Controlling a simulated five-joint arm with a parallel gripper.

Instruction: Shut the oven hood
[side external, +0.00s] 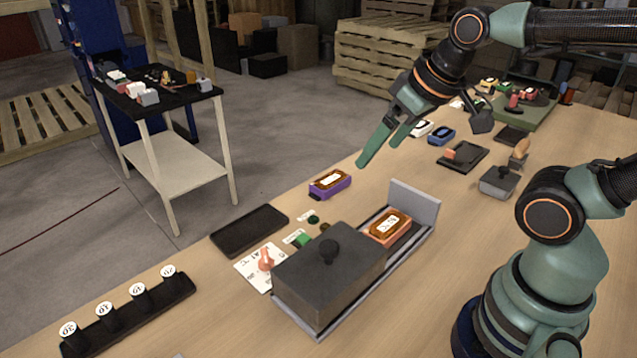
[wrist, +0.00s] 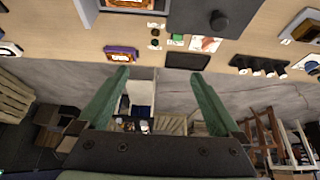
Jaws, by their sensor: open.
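An orange detector (side external: 390,226) lies uncovered on the base, between the hood and an upright end plate (side external: 414,203). In the wrist view the hood (wrist: 225,20) and its knob show at the top right of centre. My gripper (side external: 380,155) is open and empty, above the table's far edge, beyond the base and apart from the hood. Its two green fingers (wrist: 160,72) are spread wide in the wrist view.
A purple detector (side external: 330,183) and a black tray (side external: 249,230) lie near the table's far edge. Small buttons and a white card (side external: 258,270) lie beside the hood. A black rack with several round-topped pegs (side external: 128,314) stands at the left. A lidded grey box (side external: 499,181) stands to the right.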

